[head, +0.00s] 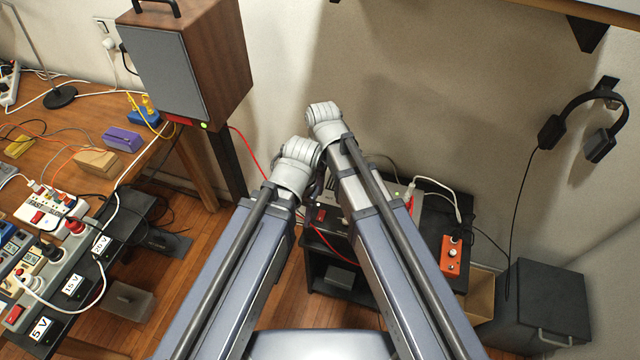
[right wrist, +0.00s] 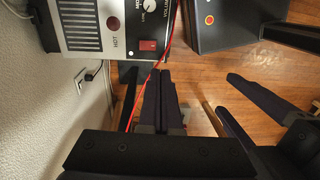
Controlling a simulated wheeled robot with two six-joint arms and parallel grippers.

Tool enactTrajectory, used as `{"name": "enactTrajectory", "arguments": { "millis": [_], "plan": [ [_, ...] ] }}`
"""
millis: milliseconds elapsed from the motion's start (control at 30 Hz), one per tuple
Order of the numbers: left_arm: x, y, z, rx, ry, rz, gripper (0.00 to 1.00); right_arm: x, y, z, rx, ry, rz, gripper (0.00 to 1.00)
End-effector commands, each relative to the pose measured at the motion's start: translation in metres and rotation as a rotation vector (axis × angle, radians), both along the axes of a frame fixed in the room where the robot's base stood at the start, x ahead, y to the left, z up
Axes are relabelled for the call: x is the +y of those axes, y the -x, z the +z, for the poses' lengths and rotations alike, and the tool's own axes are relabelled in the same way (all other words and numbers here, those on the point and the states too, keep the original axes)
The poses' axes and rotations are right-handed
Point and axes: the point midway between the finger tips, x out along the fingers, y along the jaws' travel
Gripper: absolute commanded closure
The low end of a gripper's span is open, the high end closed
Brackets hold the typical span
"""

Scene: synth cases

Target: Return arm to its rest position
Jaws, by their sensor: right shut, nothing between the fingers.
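Both my arms reach forward from the bottom of the head view, with their pale wrists close together near the middle. The grippers are mostly hidden beneath the wrists there. In the right wrist view my right gripper (right wrist: 161,72) has its dark fingers pressed together with nothing between them. They point at the front of a device with a red switch (right wrist: 148,45). A red cable (right wrist: 168,45) crosses close to the fingertips; I cannot tell if it touches. My left gripper (right wrist: 224,92) shows at the right of that view, its two fingers apart and empty, over the wooden floor.
A wooden speaker (head: 220,60) stands on a post at upper left. The workbench (head: 70,115) with cables and power strips is left. A black stand (head: 330,262) is below the wrists, with an orange box (head: 451,257) beside. Headphones (head: 598,143) hang right, above a dark case (head: 543,300).

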Motion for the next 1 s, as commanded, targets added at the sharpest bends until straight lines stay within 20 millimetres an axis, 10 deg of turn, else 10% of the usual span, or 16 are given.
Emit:
{"name": "enactTrajectory", "arguments": {
  "millis": [367,1000],
  "plan": [
    [0.0,0.0,0.0,0.0,0.0,0.0,0.43,-0.003,0.001,0.0,-0.002,0.001,-0.018,1.0],
    [0.0,0.0,0.0,0.0,0.0,0.0,0.43,-0.149,0.025,-0.001,-0.1,0.035,-1.049,1.0]
  ]
}}
